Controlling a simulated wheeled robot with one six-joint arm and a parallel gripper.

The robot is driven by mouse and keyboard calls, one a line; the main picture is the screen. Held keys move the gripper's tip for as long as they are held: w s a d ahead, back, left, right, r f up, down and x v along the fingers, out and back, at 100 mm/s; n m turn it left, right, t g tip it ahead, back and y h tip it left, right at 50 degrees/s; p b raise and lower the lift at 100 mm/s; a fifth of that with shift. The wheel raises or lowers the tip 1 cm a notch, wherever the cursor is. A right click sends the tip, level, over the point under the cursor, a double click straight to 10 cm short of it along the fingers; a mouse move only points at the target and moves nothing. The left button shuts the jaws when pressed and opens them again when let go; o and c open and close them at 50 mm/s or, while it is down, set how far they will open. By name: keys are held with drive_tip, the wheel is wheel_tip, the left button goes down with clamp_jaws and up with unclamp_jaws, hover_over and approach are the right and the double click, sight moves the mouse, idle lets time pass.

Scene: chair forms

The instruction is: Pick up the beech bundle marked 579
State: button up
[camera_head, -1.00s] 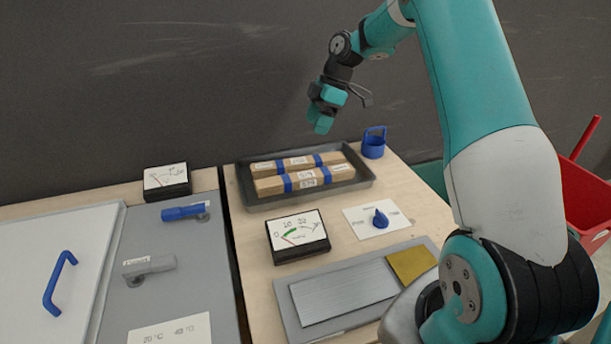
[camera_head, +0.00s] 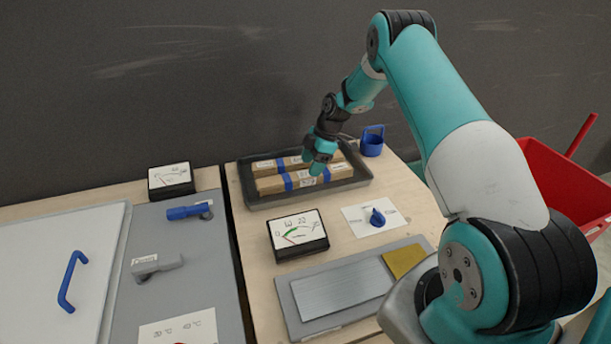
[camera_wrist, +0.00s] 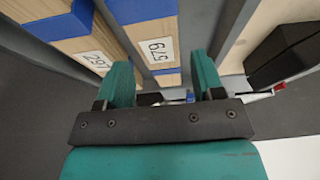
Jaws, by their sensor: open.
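The beech bundle marked 579 (camera_wrist: 152,32) shows its white label between my fingers in the wrist view. It is the front of two wooden bundles with blue bands in the dark tray (camera_head: 258,205); in the head view this bundle (camera_head: 270,186) is partly covered by my gripper. The other bundle, marked 297 (camera_wrist: 88,48), lies beside it at the back of the tray (camera_head: 264,166). My gripper (camera_head: 317,168) points down above the front bundle. In the wrist view my gripper (camera_wrist: 163,75) is open with nothing held. I cannot tell its exact height above the wood.
A meter (camera_head: 298,235) and a blue knob (camera_head: 377,217) on a white plate are in front. A red bin (camera_head: 560,185) is at the right. The dark wall is close behind.

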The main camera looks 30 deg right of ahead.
sight(306, 178)
drive_tip(key=shift+p+x, duration=0.95)
drive_tip(key=shift+x, duration=1.4)
drive_tip(key=shift+w+r, duration=0.1)
drive_tip(key=c, duration=0.7)
drive_tip(key=shift+c, duration=0.9)
drive_tip(key=shift+r, duration=0.1)
